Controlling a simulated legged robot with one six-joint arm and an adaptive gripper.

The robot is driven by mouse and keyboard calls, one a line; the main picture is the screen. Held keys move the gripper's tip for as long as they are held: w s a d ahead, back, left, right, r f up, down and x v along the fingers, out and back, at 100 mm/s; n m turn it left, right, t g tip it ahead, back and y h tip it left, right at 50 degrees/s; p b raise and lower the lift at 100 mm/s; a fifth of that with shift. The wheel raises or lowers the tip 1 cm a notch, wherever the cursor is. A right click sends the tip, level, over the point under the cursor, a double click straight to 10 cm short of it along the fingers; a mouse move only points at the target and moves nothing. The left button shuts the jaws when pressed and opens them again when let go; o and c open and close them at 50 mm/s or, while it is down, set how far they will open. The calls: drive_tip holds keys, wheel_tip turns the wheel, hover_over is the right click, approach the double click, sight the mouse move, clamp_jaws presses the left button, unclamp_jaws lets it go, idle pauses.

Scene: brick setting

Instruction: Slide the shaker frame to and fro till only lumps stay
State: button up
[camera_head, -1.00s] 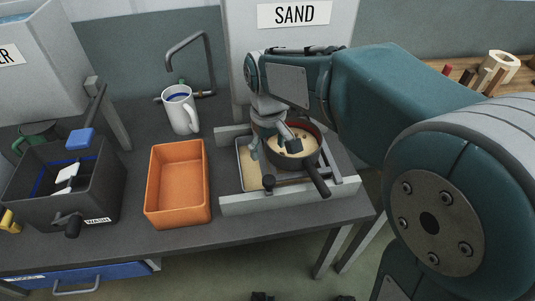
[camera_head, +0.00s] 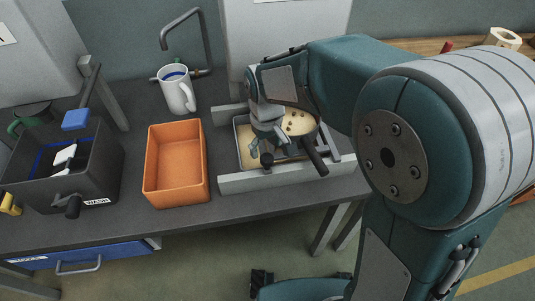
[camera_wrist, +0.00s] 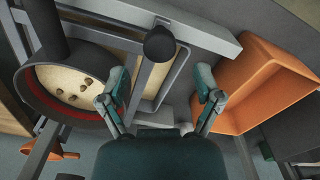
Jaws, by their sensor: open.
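The shaker frame sits between pale rails on the bench. Its upright black knob (camera_head: 267,160) also shows in the wrist view (camera_wrist: 160,44). A round sieve (camera_head: 317,134) with a red inner band and dark handle (camera_head: 314,155) rests on the frame. In the wrist view, several brown lumps (camera_wrist: 72,88) lie on a sand-coloured surface inside the sieve (camera_wrist: 27,92); I cannot tell how much loose sand is there. My gripper (camera_wrist: 160,85) is open and empty. Its fingers point towards the knob, which lies ahead of the gap between them. In the head view, my gripper (camera_head: 268,142) is just behind the knob.
An orange bin (camera_head: 150,185) stands left of the rails. A black wash tub (camera_head: 105,180) is farther left. A white mug (camera_head: 177,93) and a bent tap (camera_head: 205,45) stand behind. A sand tray (camera_head: 240,135) lies under the frame.

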sight(266, 158)
drive_tip(key=shift+f, duration=2.4)
clamp_jaws()
